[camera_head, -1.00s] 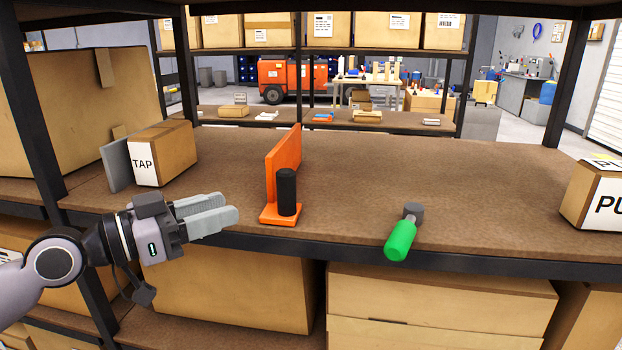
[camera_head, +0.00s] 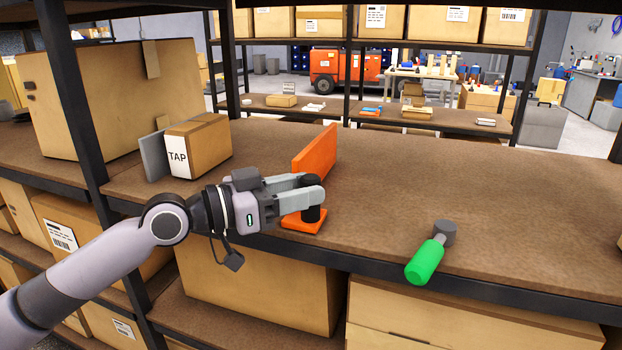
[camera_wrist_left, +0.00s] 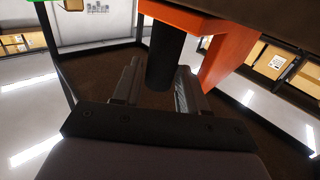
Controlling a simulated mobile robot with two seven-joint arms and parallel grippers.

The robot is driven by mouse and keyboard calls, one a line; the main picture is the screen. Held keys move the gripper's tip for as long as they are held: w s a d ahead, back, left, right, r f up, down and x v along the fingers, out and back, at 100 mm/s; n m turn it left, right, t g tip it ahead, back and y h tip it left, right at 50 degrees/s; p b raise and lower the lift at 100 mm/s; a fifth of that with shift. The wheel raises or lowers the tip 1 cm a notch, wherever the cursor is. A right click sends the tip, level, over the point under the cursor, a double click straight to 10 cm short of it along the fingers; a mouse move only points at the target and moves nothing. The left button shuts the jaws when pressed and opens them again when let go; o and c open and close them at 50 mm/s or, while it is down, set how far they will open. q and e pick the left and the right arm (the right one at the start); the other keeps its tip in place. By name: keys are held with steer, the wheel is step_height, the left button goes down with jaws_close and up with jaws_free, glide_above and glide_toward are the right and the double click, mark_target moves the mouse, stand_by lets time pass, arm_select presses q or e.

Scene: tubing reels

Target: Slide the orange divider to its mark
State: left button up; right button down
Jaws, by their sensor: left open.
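The orange divider (camera_head: 316,149) stands upright on the brown shelf, with an orange foot (camera_head: 303,225) near the front edge and a black upright post (camera_head: 313,214) on that foot. My left gripper (camera_head: 314,190) is at the post, with its fingers open. In the left wrist view the black post (camera_wrist_left: 163,62) stands between the two open fingers (camera_wrist_left: 158,85), with the orange panel (camera_wrist_left: 228,50) beside it. I cannot tell whether either finger touches the post. No mark for the divider can be made out. My right gripper is not in view.
A hammer-like tool with a green handle (camera_head: 425,262) lies at the shelf's front edge, right of the divider. A box labelled TAP (camera_head: 203,143) stands to the left against a grey plate (camera_head: 155,156). The shelf (camera_head: 420,185) between divider and tool is clear.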

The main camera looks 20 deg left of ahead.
arm_select(q)
steer(key=shift+w+d, duration=0.5)
steer(key=shift+d, duration=0.05)
steer(key=shift+w+d, duration=0.15)
steer(key=shift+w, duration=0.05)
jaws_close()
